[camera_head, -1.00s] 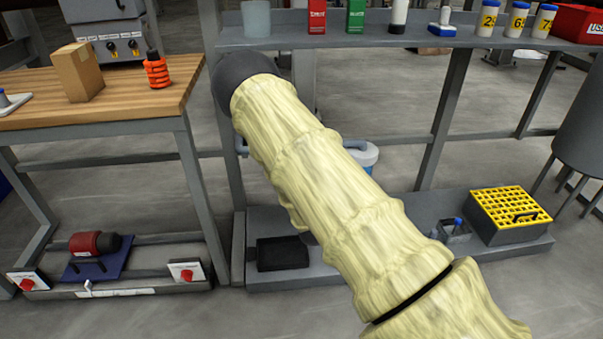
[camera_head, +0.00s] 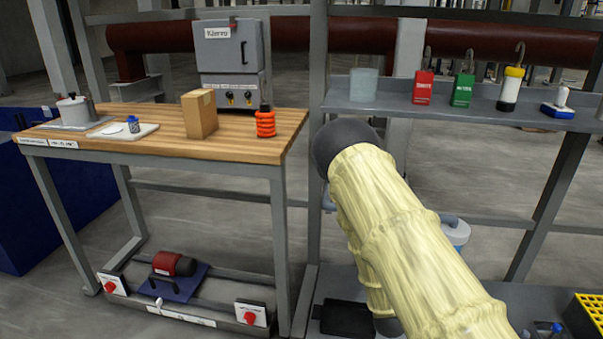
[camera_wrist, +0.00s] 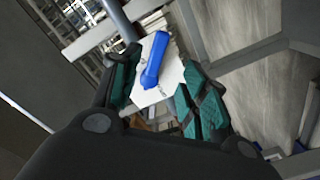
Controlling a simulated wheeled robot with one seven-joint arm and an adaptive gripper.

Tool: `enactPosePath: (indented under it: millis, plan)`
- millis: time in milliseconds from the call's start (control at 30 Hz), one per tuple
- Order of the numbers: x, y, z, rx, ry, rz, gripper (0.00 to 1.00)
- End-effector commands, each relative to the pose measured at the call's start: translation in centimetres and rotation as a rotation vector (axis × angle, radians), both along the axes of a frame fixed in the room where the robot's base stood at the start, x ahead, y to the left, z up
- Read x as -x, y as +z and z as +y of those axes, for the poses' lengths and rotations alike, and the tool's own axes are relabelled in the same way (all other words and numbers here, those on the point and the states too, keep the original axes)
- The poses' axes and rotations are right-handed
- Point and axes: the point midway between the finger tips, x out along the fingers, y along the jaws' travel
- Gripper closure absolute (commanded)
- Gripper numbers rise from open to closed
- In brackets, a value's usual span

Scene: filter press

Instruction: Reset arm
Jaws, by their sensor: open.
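My gripper (camera_wrist: 160,92) shows in the wrist view with its two teal-padded fingers spread apart. A blue handle (camera_wrist: 154,60) on a white plate (camera_wrist: 172,78) appears between and beyond the fingers. I cannot tell how far off it is, and nothing looks clasped. In the head view my arm, in a cream sleeve with a dark rounded joint, rises from the lower right. My gripper is not visible in that view.
A wooden-topped bench (camera_head: 160,142) on the left carries a cardboard box (camera_head: 199,114), an orange coil (camera_head: 265,122) and a grey unit (camera_head: 230,60). A grey shelf (camera_head: 450,103) with red and green tags stands behind my arm. A red motor (camera_head: 173,264) sits low under the bench.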

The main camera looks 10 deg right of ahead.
Motion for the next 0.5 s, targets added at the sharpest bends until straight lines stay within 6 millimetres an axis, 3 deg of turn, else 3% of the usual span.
enactPosePath:
  millis: [167, 367, 500]
  plan:
    - [3.0, -4.3, 0.5, -0.097, -0.016, 0.121, 0.55]
    - [10.6, -12.4, 2.5, -0.304, -0.064, 0.38, 0.55]
    - [17.0, -17.0, 4.7, -0.445, -0.11, 0.564, 0.55]
